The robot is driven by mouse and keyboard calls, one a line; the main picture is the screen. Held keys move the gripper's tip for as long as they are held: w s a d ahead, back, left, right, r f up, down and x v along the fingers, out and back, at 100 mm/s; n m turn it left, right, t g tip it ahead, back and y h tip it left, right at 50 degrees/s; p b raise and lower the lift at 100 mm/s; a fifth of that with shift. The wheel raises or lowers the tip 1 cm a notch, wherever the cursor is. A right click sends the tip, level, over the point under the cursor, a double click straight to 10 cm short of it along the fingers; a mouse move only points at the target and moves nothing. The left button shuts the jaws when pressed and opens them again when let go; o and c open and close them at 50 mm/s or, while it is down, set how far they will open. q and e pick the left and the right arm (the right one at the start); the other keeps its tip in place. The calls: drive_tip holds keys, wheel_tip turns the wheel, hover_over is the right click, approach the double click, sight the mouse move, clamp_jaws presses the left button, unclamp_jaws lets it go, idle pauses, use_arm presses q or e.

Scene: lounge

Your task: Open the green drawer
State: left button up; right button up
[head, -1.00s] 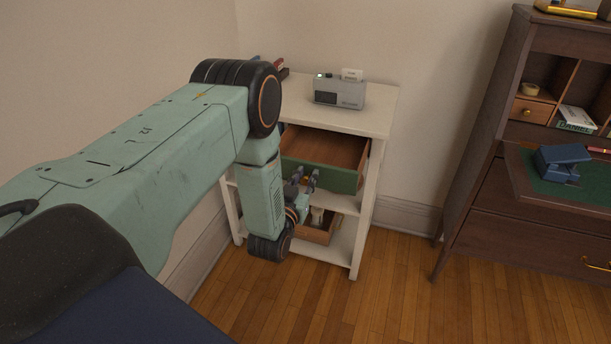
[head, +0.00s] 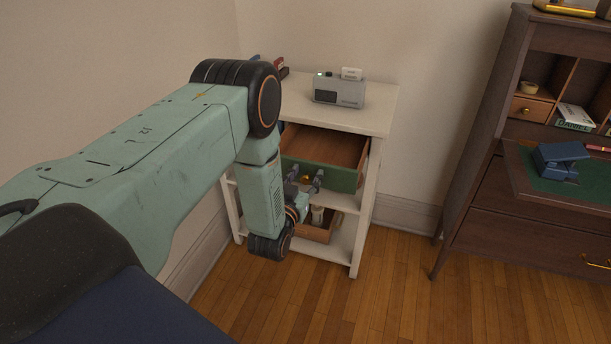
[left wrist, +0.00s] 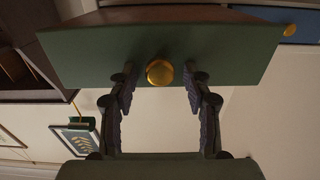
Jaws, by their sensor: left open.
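The green drawer (head: 341,180) is pulled out of the white cabinet, and its empty wooden inside shows from above in the head view. In the left wrist view its green front (left wrist: 220,52) spans the top, with a round brass knob (left wrist: 160,72) in the middle. My left gripper (head: 304,182) is at the drawer front. Its fingers (left wrist: 160,92) are open, one on each side of the knob and apart from it. The knob also shows between the fingers in the head view (head: 306,179). My right gripper is not in view.
The white cabinet (head: 372,116) carries a grey device (head: 339,92) on top. A small wooden box (head: 318,229) with items sits on a lower shelf. A dark wooden desk (head: 500,215) stands at the right. The wooden floor between is clear.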

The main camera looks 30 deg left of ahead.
use_arm(q)
drive_tip(key=v, duration=1.2)
drive_tip(key=shift+d, duration=0.1)
drive_tip(key=s+d+f+g+h, duration=0.2)
drive_tip(key=s+d+f+g, duration=0.2)
drive_tip(key=s+f+g, duration=0.7)
drive_tip(key=s+d+f+m+g+h, duration=0.1)
drive_tip(key=s+d+g, duration=0.2)
drive_tip(key=s, duration=0.6)
drive_tip(key=s+d+f+m+g+h, duration=0.1)
drive_tip(key=s+d+g, duration=0.2)
drive_tip(key=s, duration=0.6)
drive_tip(key=shift+d+f+g, duration=0.2)
drive_tip(key=shift+d+g, duration=0.1)
